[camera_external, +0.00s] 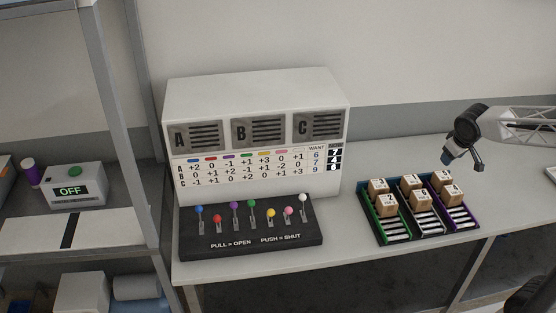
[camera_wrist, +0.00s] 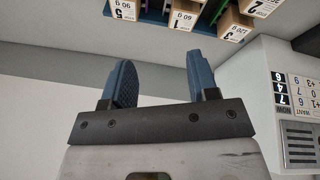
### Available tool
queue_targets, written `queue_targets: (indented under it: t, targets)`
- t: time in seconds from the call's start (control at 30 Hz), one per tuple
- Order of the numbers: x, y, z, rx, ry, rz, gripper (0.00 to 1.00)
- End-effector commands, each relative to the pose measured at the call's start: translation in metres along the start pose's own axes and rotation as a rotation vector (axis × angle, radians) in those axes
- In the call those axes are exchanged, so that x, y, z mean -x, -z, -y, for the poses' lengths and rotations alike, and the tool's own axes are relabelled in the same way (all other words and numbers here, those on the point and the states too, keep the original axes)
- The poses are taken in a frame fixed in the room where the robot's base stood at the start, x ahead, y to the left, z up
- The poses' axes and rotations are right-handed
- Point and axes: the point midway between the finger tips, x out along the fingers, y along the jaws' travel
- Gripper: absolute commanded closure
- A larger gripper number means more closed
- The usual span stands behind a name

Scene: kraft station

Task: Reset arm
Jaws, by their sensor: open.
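My gripper (camera_external: 447,158) hangs at the right in the external view, above and behind the tray of boxes, apart from it. In the wrist view my gripper (camera_wrist: 160,80) shows two blue fingers spread apart with nothing between them. My arm reaches in from the right edge of the external view.
A white console (camera_external: 255,95) with panels A, B and C stands on the bench (camera_external: 345,225). Before it is a black lever board (camera_external: 250,238) with several coloured knobs. A tray (camera_external: 405,239) holds several small numbered boxes. A shelf at left holds a device reading OFF (camera_external: 72,187).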

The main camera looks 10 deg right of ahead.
Motion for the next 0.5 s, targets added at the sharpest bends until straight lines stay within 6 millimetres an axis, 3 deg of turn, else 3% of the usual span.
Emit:
queue_targets:
  t: [0.2,0.5]
  targets:
    - [0.013,-0.059,-0.037,-0.110,0.009,0.037,0.46]
    - [0.025,-0.139,-0.064,-0.252,0.033,0.079,0.46]
